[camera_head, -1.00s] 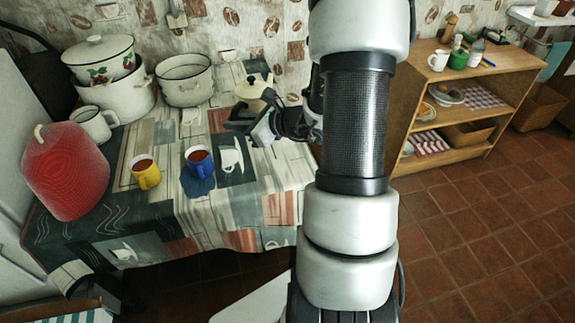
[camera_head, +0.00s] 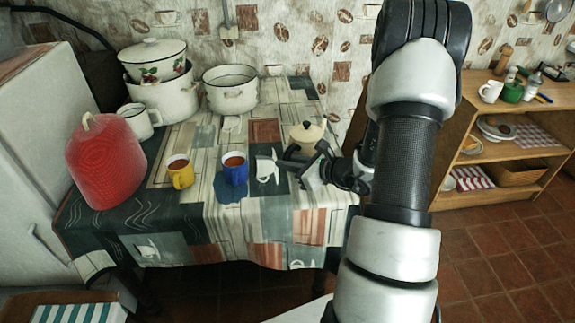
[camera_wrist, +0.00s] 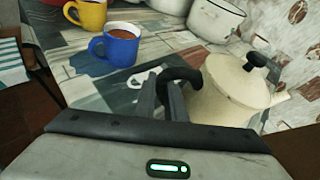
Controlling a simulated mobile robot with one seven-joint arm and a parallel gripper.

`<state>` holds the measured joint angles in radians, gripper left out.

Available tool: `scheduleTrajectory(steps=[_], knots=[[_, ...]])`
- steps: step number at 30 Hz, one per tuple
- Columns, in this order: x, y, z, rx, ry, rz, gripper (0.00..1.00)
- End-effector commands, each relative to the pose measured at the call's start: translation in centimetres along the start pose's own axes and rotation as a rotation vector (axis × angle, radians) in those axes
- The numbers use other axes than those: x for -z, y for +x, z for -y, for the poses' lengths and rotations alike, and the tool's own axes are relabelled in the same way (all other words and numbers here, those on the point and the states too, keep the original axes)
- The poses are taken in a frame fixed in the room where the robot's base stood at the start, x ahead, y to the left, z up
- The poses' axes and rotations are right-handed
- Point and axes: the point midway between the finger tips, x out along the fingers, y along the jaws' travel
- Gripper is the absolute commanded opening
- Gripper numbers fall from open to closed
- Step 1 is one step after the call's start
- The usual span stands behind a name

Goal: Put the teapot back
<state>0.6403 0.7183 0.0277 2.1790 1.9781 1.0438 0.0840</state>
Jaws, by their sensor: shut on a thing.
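The cream teapot (camera_head: 305,137) with a black lid knob is at the right end of the table, upright, partly hidden behind my gripper (camera_head: 300,168). In the wrist view the teapot (camera_wrist: 232,88) shows its black handle (camera_wrist: 181,76) between the fingers of my gripper (camera_wrist: 168,97), which is shut on it. The spout points away to the right. I cannot tell whether the teapot's base touches the table.
A blue mug (camera_head: 235,172) and a yellow mug (camera_head: 181,176) hold a brown drink. A wooden shelf (camera_head: 470,130) is at the right.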

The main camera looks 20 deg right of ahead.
Motion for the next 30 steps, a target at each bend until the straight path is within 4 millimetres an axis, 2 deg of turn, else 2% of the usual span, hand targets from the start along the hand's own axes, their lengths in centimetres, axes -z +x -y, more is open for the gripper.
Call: scheduleTrajectory(steps=[12,13,16,26,30], knots=[[0.4,0.3,0.0,0.002,-0.005,0.005,0.0],[0.5,0.2,-0.1,0.001,-0.001,0.001,0.14],[0.5,0.2,-0.1,0.001,-0.001,0.0,0.29],[0.2,0.1,0.0,0.001,-0.001,0.001,0.29],[0.1,-1.3,0.1,0.005,0.0,-0.001,0.29]])
